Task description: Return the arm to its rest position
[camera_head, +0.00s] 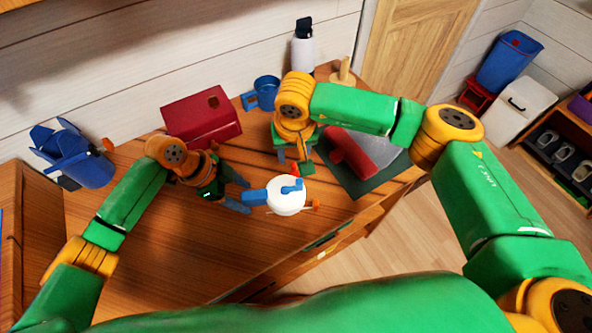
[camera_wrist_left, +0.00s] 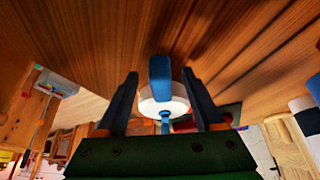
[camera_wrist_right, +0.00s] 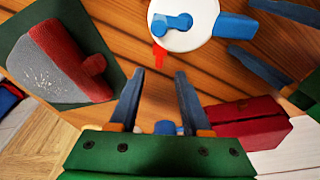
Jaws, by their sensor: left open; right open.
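My left gripper (camera_head: 244,195) is open, low over the desk, and points right at a white round pot (camera_head: 287,197) with blue parts. In the left wrist view, the pot's blue handle (camera_wrist_left: 160,70) shows between the two spread fingers (camera_wrist_left: 162,98); I cannot tell whether they touch it. My right gripper (camera_head: 294,160) is open and points down over the desk, just behind the pot. In the right wrist view its fingers (camera_wrist_right: 155,98) are apart with nothing held between them. The pot (camera_wrist_right: 183,25) lies beyond those fingertips.
A red box (camera_head: 200,117), a blue mug (camera_head: 266,92) and a white bottle (camera_head: 303,55) stand along the back. A grey-red object (camera_head: 375,152) lies on a green mat (camera_head: 352,180) at right. A blue container (camera_head: 82,160) is at left. The desk's front left is clear.

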